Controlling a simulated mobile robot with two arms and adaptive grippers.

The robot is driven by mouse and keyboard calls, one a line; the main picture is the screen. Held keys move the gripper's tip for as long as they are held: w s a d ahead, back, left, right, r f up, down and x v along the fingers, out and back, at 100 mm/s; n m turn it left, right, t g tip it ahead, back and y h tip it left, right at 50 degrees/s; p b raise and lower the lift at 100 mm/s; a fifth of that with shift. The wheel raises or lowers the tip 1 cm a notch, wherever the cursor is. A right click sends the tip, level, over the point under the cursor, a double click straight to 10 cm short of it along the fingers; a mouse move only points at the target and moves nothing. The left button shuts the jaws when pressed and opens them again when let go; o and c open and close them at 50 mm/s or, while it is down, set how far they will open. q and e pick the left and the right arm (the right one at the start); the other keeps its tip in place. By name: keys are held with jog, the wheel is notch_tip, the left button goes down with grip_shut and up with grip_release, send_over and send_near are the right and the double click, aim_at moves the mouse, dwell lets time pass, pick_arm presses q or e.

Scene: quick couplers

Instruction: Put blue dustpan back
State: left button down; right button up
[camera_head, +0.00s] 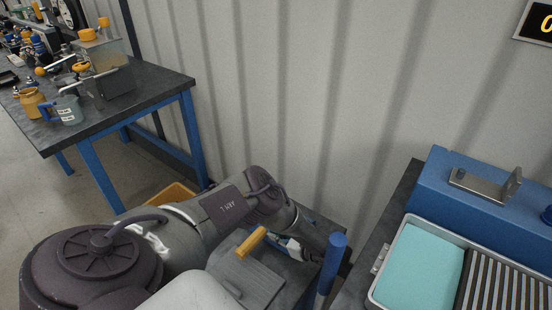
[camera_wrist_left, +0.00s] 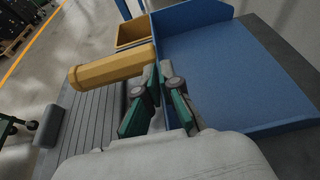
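In the left wrist view the blue dustpan (camera_wrist_left: 235,70) shows as a wide flat blue pan with raised walls. My left gripper (camera_wrist_left: 158,78) is at its left edge, with the fingertips close together. I cannot tell if the edge is pinched between them. In the head view my left gripper (camera_head: 305,252) is low in the middle, and the arm hides most of the pan. A blue upright rod (camera_head: 330,272) stands right of the gripper; I cannot tell if it is the dustpan's handle. My right gripper is not in view.
A yellow handle (camera_head: 252,241) lies over a grey ribbed surface (camera_head: 245,275), close beside the left gripper. A tray with a turquoise pad (camera_head: 418,262) and a blue block (camera_head: 490,205) are at right. A cluttered workbench (camera_head: 115,115) is at left; the corrugated wall is behind.

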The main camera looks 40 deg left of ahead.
pick_arm(q)
jog(key=shift+f, duration=0.2)
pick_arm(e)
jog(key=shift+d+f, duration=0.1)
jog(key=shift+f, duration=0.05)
pick_arm(q)
jog(key=c, duration=1.2)
grip_release()
jog(key=shift+c, duration=0.2)
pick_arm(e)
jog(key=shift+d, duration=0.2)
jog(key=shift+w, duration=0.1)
pick_arm(q)
notch_tip(320, 180, up, 10)
jog(key=shift+r, duration=0.1)
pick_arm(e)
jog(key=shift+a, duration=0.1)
pick_arm(q)
jog(key=shift+s+a, duration=0.1)
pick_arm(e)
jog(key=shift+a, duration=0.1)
